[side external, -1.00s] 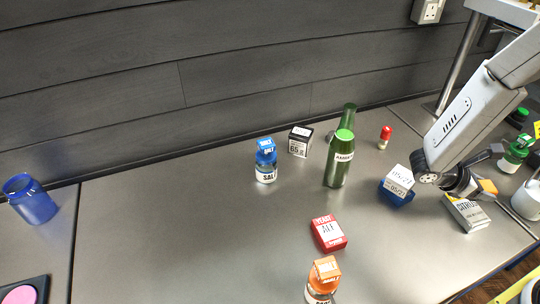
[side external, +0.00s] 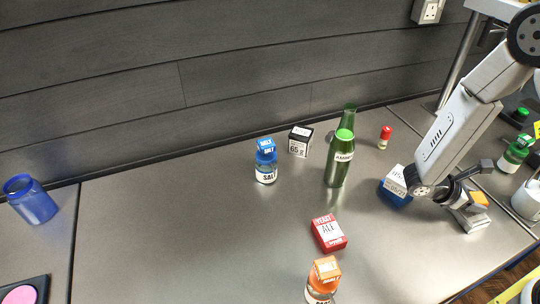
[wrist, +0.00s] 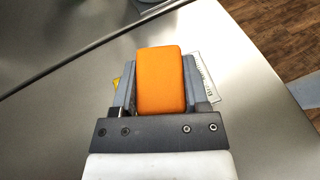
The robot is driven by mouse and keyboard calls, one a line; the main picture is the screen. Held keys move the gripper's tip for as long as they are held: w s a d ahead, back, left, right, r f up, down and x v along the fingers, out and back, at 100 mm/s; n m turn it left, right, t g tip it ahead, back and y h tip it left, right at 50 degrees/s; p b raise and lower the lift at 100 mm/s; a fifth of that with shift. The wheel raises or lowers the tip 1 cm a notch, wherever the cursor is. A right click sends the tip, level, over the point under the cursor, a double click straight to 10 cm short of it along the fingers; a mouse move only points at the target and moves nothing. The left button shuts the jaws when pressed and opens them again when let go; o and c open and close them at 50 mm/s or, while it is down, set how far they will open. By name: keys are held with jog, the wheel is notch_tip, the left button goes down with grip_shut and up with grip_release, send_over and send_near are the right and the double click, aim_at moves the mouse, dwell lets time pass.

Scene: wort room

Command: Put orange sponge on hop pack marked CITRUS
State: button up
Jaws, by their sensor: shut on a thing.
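The orange sponge (wrist: 160,80) is held between the two fingers of my gripper (wrist: 158,88) in the wrist view. In the side external view the sponge (side external: 479,198) shows at the tip of my gripper (side external: 466,200), right over the hop pack. The hop pack (side external: 472,222) is a pale box lying on the bench, now mostly hidden by the gripper; its CITRUS mark cannot be read now. In the wrist view a white printed edge of the pack (wrist: 206,78) shows behind the right finger. Whether the sponge touches the pack cannot be told.
A blue box with a white dated label (side external: 396,188) stands just left of my gripper. A white pot (side external: 526,200) is at the right.

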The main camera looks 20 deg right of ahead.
jog(key=shift+f, duration=0.1)
jog(key=o, duration=1.2)
jog(key=shift+o, duration=0.2)
jog(key=v, duration=1.2)
